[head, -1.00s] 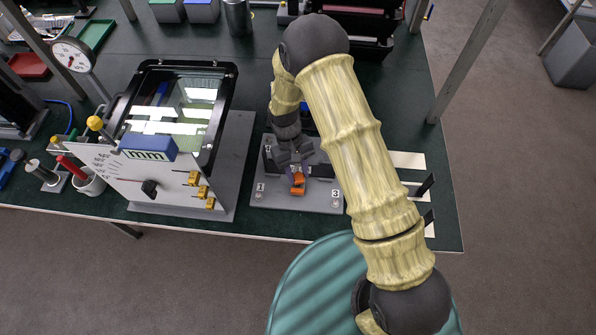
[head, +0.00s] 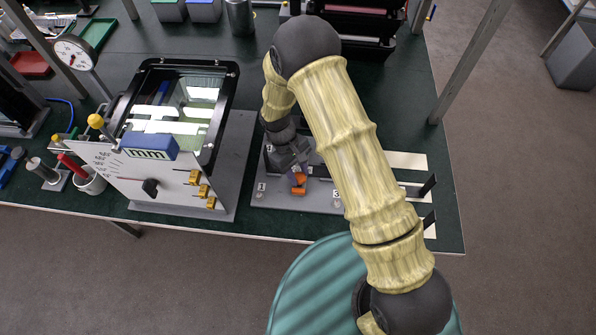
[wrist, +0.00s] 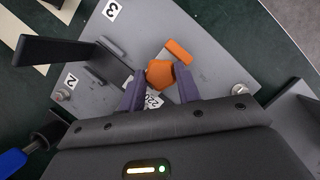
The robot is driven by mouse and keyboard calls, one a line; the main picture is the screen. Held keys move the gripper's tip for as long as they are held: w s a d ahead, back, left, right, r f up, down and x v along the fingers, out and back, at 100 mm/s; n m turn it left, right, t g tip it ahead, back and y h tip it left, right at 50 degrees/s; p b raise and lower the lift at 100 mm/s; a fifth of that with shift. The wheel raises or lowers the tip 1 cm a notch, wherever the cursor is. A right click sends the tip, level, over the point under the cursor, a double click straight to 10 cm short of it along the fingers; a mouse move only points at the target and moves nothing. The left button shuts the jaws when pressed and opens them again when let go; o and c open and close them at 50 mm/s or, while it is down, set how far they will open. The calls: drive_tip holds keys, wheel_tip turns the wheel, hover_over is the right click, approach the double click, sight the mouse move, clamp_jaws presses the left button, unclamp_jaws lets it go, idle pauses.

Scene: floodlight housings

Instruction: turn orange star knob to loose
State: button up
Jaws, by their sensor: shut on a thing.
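The orange star knob (wrist: 160,73) sits on a grey fixture plate (wrist: 215,75) and shows close up in the wrist view. My gripper (wrist: 159,88) is shut on the knob, with one dark purple finger on each side of it. In the head view my gripper (head: 297,176) comes down on the knob from behind, and the knob is mostly covered there. An orange block (wrist: 178,51) lies just beside the knob on the plate. It also shows in the head view (head: 299,191). I cannot read whether the knob is tight or loose.
Number labels mark the plate, and a black upright (wrist: 50,50) stands on its left in the wrist view. A panel with a framed glass screen (head: 175,110) stands left of the plate. White strips (head: 408,160) lie to the right.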

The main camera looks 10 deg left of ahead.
drive_tip(key=o, duration=1)
drive_tip(key=shift+r, duration=0.15)
drive_tip(key=b+v, duration=0.2)
drive_tip(key=v, duration=1.5)
drive_tip(key=shift+a, duration=0.15)
drive_tip(key=s+d+r+m+t+y, duration=0.1)
drive_tip(key=s+d+r+m, duration=0.1)
drive_tip(key=d, duration=0.6)
drive_tip(key=s+d+r+m+t+y, duration=0.1)
drive_tip(key=s+d+r+m+t, duration=0.1)
drive_tip(key=s+d+m, duration=0.3)
drive_tip(key=s+d+r+m+t+y, duration=0.1)
drive_tip(key=s+d+r+m+t, duration=0.1)
drive_tip(key=d, duration=1)
drive_tip(key=shift+s+d+m, duration=0.2)
drive_tip(key=shift+s+m, duration=0.5)
drive_tip(key=shift+s, duration=0.3)
